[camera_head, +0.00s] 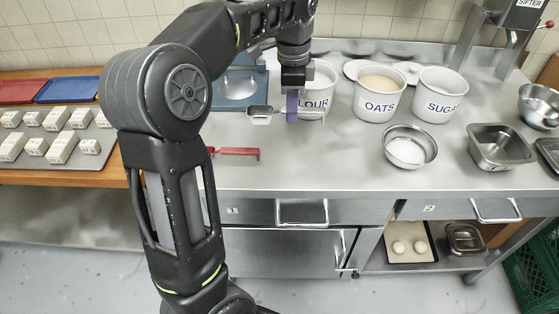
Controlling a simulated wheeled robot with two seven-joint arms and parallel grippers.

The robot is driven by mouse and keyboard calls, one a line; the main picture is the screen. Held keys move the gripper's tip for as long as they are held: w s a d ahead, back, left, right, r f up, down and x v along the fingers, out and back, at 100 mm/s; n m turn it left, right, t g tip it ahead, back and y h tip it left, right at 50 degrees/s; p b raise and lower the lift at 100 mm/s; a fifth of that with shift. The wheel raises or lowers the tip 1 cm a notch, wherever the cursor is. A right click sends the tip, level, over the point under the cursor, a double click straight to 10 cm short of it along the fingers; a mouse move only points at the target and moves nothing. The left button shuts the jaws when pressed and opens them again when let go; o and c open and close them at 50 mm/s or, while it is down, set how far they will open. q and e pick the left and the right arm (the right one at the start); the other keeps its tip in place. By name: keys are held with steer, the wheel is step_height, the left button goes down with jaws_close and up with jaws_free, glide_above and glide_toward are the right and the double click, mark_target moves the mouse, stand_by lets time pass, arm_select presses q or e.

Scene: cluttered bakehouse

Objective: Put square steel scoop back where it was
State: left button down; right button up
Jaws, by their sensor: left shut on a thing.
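The square steel scoop (260,114) is held level in front of the flour bin, its pan to the left and its handle running right through the fingers. My left gripper (292,110) points down and is shut on the scoop. I cannot tell exactly how high the scoop is above the steel counter (330,160). The white FLOUR bin (322,84) is just behind, partly hidden by the gripper and wrist. My right gripper is out of view.
White OATS (375,106) and SUGAR (435,108) bins stand right of the flour. A steel bowl (410,150) and a steel pan (500,147) are farther right. A blue scale (260,82) stands behind left. A red tool (236,152) lies near the front. The front middle counter is clear.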

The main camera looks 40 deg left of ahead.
arm_select(q)
steer(key=shift+f, duration=0.1)
step_height(320, 180, down, 6)
steer(key=shift+p, duration=0.3)
steer(key=shift+f, duration=0.1)
step_height(320, 180, down, 3)
steer(key=shift+r+p, duration=0.1)
steer(key=shift+p, duration=0.2)
steer(key=shift+f, duration=0.4)
steer(key=shift+f+b, duration=0.3)
steer(key=shift+f, duration=0.1)
steer(key=c, duration=1.3)
jaws_free()
